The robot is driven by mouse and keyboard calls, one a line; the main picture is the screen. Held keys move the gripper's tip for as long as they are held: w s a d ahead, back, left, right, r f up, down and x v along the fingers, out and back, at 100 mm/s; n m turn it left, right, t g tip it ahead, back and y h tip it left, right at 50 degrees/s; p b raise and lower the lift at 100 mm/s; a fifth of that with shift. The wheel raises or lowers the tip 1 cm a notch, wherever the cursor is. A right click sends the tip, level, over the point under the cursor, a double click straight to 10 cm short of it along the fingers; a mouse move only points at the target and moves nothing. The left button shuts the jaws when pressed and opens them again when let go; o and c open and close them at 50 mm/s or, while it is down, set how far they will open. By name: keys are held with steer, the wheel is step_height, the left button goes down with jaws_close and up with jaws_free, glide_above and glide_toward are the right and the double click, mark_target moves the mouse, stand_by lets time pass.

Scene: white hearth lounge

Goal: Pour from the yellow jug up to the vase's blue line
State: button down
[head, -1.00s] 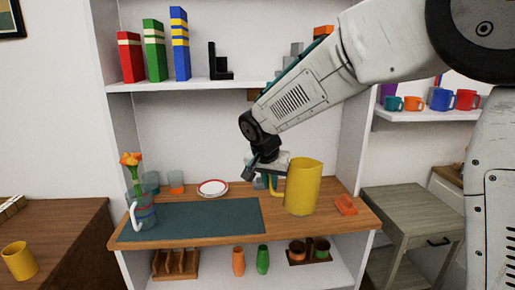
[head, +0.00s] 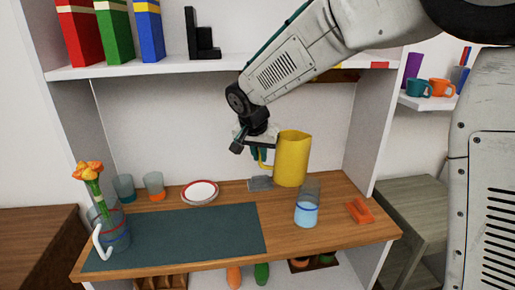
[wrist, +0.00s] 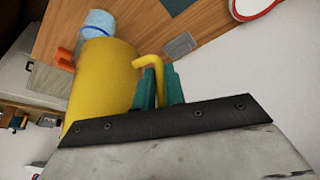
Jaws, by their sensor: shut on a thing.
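The yellow jug (head: 291,160) is upright at the back right of the wooden counter, with its handle on the left. My gripper (head: 258,154) is shut on the handle, which also shows between the teal fingers in the wrist view (wrist: 150,62). I cannot tell whether the jug's base touches the counter. A clear glass vessel (head: 307,208) with a blue line stands in front of the jug, apart from it. It holds pale blue liquid, with the surface close to the line. A clear vase (head: 118,238) with orange flowers and coloured bands stands at far left, a white handle beside it.
A dark teal mat (head: 185,235) covers the counter's left and middle. A grey block (head: 260,184) lies beside the jug, and an orange piece (head: 359,211) lies at right. Two glasses and a red-rimmed plate (head: 199,192) stand at the back. A shelf (head: 160,70) hangs above.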

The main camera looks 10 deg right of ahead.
steer(key=shift+w+a+r, duration=0.1)
steer(key=shift+w+r, duration=0.05)
steer(key=shift+a+f+t+y, duration=0.55)
steer(key=shift+f+y, duration=1.25)
steer(key=shift+f, duration=1.75)
steer(key=shift+s+d+r+m+t+y, duration=0.1)
steer(key=shift+d+r+m+t+y, duration=0.3)
steer(key=shift+r+y, duration=0.85)
steer(key=shift+s+d+r+m+t+y, duration=0.1)
steer(key=shift+d+r+m+t+y, duration=0.5)
steer(key=shift+r, duration=1)
steer(key=shift+d+r+m+t+y, duration=0.1)
steer(key=shift+d+r+y, duration=0.15)
steer(key=shift+r+y, duration=1.1)
steer(key=shift+s+d+r+m, duration=0.15)
steer(key=shift+d+r+m, duration=0.15)
steer(key=shift+r, duration=0.2)
steer(key=shift+r, duration=0.1)
steer(key=shift+d+r, duration=0.1)
steer(key=shift+d, duration=0.05)
steer(key=shift+t+y, duration=0.25)
steer(key=shift+y, duration=0.05)
